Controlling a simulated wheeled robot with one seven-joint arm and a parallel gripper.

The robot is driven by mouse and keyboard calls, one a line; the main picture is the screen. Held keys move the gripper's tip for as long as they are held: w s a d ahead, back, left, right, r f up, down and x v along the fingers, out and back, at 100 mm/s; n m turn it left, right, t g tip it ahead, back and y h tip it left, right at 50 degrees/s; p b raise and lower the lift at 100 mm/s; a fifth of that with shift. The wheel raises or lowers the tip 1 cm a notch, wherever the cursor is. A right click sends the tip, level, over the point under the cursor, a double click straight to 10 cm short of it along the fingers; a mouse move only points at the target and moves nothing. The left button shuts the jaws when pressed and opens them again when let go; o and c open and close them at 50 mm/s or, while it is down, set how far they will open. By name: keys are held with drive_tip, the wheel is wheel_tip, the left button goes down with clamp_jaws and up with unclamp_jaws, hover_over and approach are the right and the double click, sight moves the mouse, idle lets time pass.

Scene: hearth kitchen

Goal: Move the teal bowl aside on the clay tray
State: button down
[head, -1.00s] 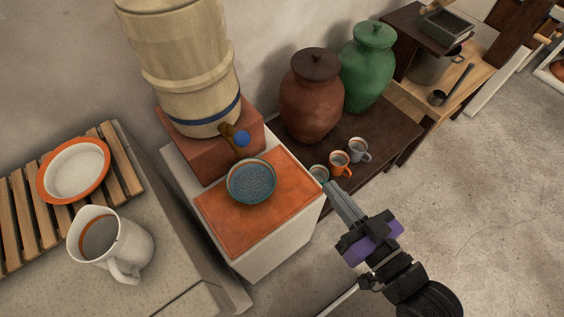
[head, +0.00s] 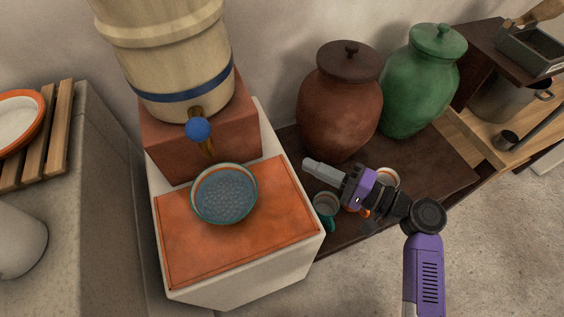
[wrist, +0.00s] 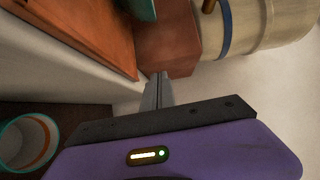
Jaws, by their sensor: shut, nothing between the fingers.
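The teal bowl (head: 224,194) stands upright on the clay tray (head: 240,240), near its back edge and below the spigot of the barrel. Its inside looks dark and speckled. In the wrist view only a bit of the bowl (wrist: 142,9) shows at the top edge, with part of the clay tray (wrist: 85,30) to its left. My gripper (head: 308,164) is shut and empty. It is to the right of the tray, apart from the bowl, above the dark shelf. Its fingers (wrist: 157,78) point toward the brick-red block in the wrist view.
The barrel (head: 172,70) with a blue-knobbed spigot (head: 198,129) stands on a red block (head: 160,150) behind the bowl. A brown jar (head: 338,100) and green jar (head: 420,80) stand at right. A teal-rimmed mug (head: 325,207) sits under my arm. The tray's front is bare.

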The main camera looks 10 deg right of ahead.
drive_tip(key=shift+n+g+y, duration=0.3)
drive_tip(key=shift+g+y, duration=0.1)
drive_tip(key=shift+g, duration=0.1)
drive_tip(key=x, duration=0.3)
drive_tip(key=s+b+x, duration=0.1)
drive_tip(key=x, duration=0.3)
drive_tip(key=a+x, duration=0.1)
drive_tip(key=x, duration=0.2)
drive_tip(key=shift+s+a+r, duration=0.1)
drive_tip(key=shift+s+r, duration=0.1)
drive_tip(key=shift+s+a, duration=0.8)
drive_tip(key=shift+s, duration=0.1)
drive_tip(key=shift+s+a, duration=0.5)
drive_tip(key=shift+a, duration=0.05)
drive_tip(key=p, duration=0.1)
hover_over(225, 213)
drive_tip(key=shift+s, duration=0.15)
